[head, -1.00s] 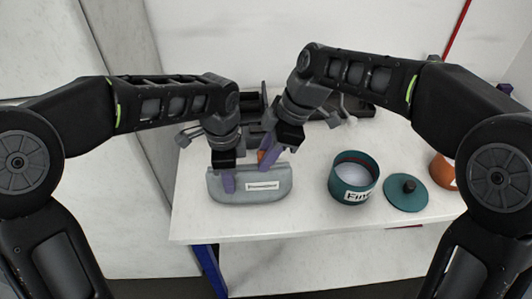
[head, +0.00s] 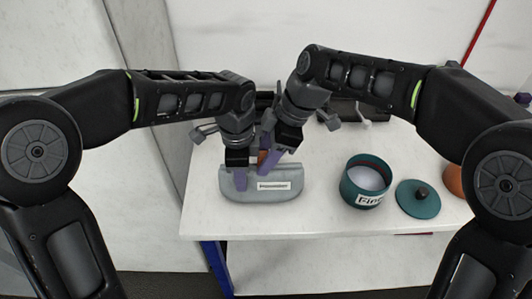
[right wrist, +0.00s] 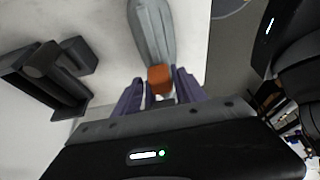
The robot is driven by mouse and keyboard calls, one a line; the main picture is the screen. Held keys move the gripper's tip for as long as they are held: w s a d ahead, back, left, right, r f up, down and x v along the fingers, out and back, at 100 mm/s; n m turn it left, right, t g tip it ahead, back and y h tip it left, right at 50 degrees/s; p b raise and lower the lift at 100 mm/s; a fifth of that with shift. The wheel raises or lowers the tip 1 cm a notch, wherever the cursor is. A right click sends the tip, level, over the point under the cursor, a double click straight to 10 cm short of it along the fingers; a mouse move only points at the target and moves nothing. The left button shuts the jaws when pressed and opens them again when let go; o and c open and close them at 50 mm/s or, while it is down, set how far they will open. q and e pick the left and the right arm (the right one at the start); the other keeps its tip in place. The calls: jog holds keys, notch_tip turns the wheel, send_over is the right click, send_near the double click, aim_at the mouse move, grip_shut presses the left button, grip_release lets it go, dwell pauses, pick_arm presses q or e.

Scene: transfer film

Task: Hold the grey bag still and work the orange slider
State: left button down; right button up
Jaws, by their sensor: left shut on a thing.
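The grey bag (head: 287,191) lies on the white table with a white label on its front; it also shows in the right wrist view (right wrist: 153,30). My left gripper (head: 240,182) is shut on the bag near its left end. The orange slider (right wrist: 160,78) sits at the bag's near end in the right wrist view, and is partly hidden behind the right fingers in the head view (head: 262,157). My right gripper (right wrist: 160,92) has its purple fingers on both sides of the slider; I cannot tell whether they press on it.
A teal pot (head: 352,191) with a label stands right of the bag, its teal lid (head: 408,203) beside it. An orange object (head: 454,180) is partly hidden by my right arm. Dark racks (head: 347,110) stand at the back. The table front is clear.

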jog(key=v, duration=1.2)
pick_arm(q)
jog(key=c, duration=0.8)
grip_release()
jog(key=shift+c, duration=0.2)
notch_tip(320, 180, up, 12)
jog(key=shift+r, duration=0.1)
